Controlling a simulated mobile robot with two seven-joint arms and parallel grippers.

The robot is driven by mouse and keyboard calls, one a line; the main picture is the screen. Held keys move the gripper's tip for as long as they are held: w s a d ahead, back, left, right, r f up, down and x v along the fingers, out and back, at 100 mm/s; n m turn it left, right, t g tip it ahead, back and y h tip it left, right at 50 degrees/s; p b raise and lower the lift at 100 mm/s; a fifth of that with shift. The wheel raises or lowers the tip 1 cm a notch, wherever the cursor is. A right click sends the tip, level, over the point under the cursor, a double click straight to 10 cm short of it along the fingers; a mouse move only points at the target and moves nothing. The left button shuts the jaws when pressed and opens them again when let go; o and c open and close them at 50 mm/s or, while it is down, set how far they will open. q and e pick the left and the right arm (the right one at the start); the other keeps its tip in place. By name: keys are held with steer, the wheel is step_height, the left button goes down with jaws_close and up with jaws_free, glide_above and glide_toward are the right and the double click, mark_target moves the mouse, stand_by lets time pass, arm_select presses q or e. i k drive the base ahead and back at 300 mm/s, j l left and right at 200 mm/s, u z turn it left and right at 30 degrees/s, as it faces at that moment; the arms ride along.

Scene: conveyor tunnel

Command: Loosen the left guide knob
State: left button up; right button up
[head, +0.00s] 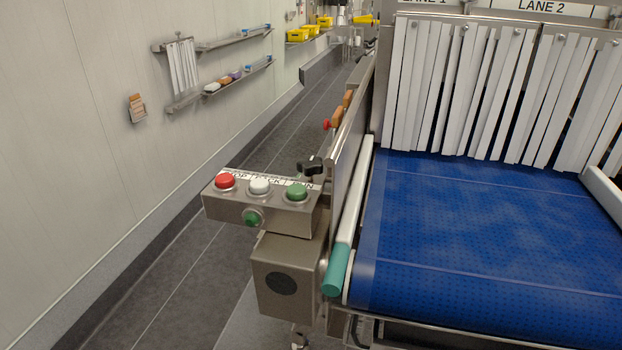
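A black lobed knob (310,166) sticks out on the outer left side of the conveyor frame, just behind the button box. It looks like the left guide knob. The left guide rail (354,205) is a long white bar along the belt's left edge, with a teal end piece (337,271) at the near end. The knob's stem and how tight it sits cannot be made out. Neither of my grippers is in view.
A steel button box (230,208) with red, white and green buttons stands in front of the knob. The blue belt (490,240) runs under white strip curtains (500,90). A small red knob (327,125) sits farther back. The floor (200,240) left of the conveyor is clear.

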mark_target(310, 166)
steer(key=i+j+z, duration=0.15)
steer(key=j+z, duration=0.2)
steer(key=j, duration=0.15)
steer(key=i+j+z, duration=0.1)
steer(key=j+z, duration=0.3)
steer(key=j, duration=0.15)
steer(key=j+z, duration=0.35)
steer(key=j, duration=0.2)
